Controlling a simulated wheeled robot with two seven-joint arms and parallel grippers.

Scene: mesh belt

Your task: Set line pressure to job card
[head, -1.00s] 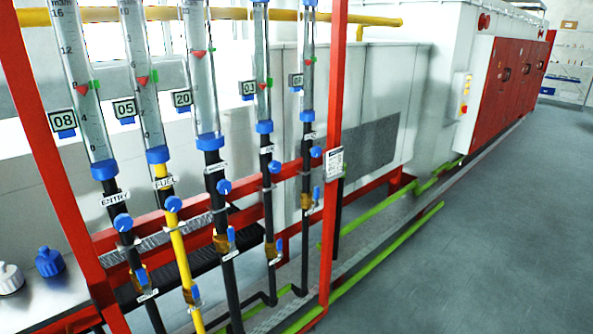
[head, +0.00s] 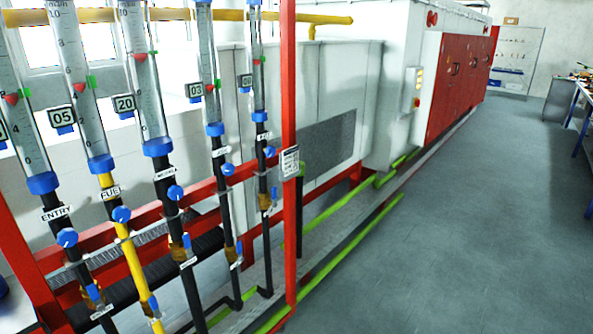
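A row of clear flow tubes with red floats and green markers stands in a red frame (head: 290,160). The left tube (head: 22,130) is labelled ENTRY. The second tube (head: 80,85) is labelled FUEL and has a yellow pipe below. Blue knobs sit under the tubes, including the ENTRY knob (head: 67,237), the FUEL knob (head: 121,214) and a middle knob (head: 175,192). Number tags read 05 (head: 62,117), 20 (head: 124,104) and 03 (head: 194,90). A small printed card (head: 289,162) hangs on the right post; its text is unreadable. Neither gripper is in view.
A long white furnace with red doors (head: 460,75) runs to the back, with a control box (head: 412,90) on its side. Green pipes (head: 345,255) run low along its base. Grey floor (head: 450,240) on the right is clear up to a blue-legged bench (head: 578,105).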

